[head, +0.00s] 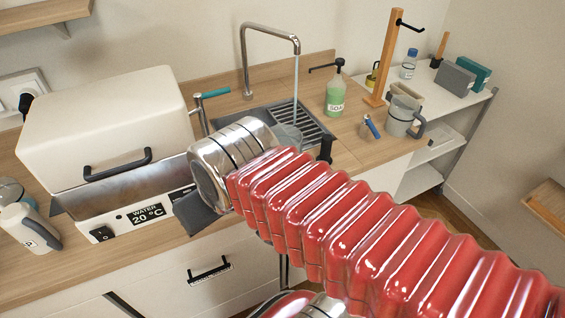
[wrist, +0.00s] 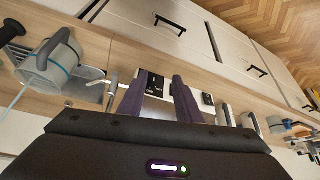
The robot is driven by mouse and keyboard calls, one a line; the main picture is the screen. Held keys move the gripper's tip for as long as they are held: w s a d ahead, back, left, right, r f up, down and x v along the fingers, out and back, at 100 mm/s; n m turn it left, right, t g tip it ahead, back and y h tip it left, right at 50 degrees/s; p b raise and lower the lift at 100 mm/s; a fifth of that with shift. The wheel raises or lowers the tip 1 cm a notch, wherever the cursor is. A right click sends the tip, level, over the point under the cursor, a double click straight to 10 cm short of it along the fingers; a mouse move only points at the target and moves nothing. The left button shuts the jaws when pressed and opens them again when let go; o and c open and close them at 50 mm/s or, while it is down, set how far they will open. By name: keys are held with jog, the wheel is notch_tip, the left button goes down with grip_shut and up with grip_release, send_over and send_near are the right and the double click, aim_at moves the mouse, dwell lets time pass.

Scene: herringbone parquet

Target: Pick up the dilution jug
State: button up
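A clear jug (head: 288,136) stands in the sink under the running tap, partly hidden by my arm. In the wrist view a pale, see-through jug (wrist: 62,70) with a grey handle and a blue band is at the upper left. A second jug (head: 400,116), grey with a grey handle, stands on the counter at the right. I see no label telling which is the dilution jug. My gripper (wrist: 159,82) is open and empty, its two dark fingers apart, to the right of the clear jug in the wrist view. My arm hides it in the head view.
A white water bath (head: 105,125) reading 20 °C stands left of the sink (head: 258,114). A wooden post (head: 386,60) rises at the right. A white bottle (head: 27,228) stands far left.

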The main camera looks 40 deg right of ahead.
jog(key=shift+o, duration=0.5)
jog(key=w+d+m+g, duration=0.1)
jog(key=d+g, duration=0.1)
jog(key=d, duration=0.5)
jog(key=d+r+m+g, duration=0.1)
jog(key=d+m, duration=0.1)
jog(key=d, duration=0.6)
jog(key=w+d+r+m+g, duration=0.1)
jog(key=d+g, duration=0.1)
jog(key=d, duration=0.6)
jog(key=shift+w+r+g, duration=0.25)
jog(key=shift+w+g, duration=0.05)
jog(key=shift+w, duration=0.05)
notch_tip(320, 180, down, 9)
jog(key=shift+a+r, duration=0.1)
jog(key=shift+r, duration=0.1)
